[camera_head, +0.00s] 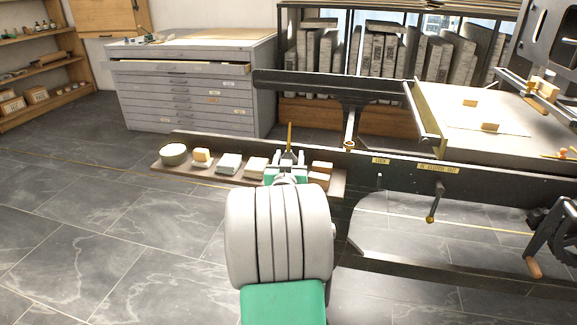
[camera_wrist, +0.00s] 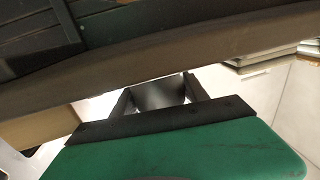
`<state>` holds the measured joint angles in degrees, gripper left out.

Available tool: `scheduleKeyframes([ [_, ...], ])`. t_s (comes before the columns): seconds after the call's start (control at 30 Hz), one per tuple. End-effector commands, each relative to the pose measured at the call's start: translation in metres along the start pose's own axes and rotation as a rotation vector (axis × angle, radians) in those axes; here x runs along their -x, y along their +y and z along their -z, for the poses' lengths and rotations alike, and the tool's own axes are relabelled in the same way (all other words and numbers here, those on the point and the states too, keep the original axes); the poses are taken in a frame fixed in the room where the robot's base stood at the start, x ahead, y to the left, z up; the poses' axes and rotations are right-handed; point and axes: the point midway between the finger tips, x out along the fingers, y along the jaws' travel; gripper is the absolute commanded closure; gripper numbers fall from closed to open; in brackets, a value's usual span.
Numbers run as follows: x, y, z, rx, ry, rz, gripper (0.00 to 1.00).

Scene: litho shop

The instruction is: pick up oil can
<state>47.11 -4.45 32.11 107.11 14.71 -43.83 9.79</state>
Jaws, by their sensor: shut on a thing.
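The oil can shows in the head view as a thin brass-coloured spout (camera_head: 290,136) standing upright just beyond my gripper (camera_head: 288,161). Its body is mostly hidden behind my gripper and wrist. In the wrist view, a smooth dark grey body (camera_wrist: 160,95), which I take to be the oil can, sits between the two dark fingers of my gripper (camera_wrist: 158,90). My gripper is shut on it. It is over the side shelf of the press; I cannot tell whether the can still touches the shelf.
The narrow shelf (camera_head: 235,178) holds a bowl (camera_head: 173,154), a yellow block (camera_head: 202,156), pale pads (camera_head: 229,164) and wooden blocks (camera_head: 320,172). The dark press rail (camera_head: 400,165) runs behind. A grey drawer cabinet (camera_head: 185,95) stands at the back. The floor at left is clear.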

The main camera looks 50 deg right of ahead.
Motion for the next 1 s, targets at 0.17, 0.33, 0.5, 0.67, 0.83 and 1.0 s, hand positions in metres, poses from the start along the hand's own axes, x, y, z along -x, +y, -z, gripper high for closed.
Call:
scheduleKeyframes([
  [0.17,0.000,0.000,0.000,0.000,-0.001,0.000,0.81],
  [0.33,0.000,0.000,0.001,0.000,0.001,0.000,0.81],
  [0.5,0.000,0.000,0.008,-0.001,0.002,0.000,0.81],
  [0.67,0.000,0.000,0.033,-0.001,0.005,0.000,0.81],
  [0.83,0.009,0.030,0.072,-0.001,0.006,-0.008,0.81],
  [1.0,0.026,0.076,0.108,-0.001,0.002,-0.011,0.81],
])
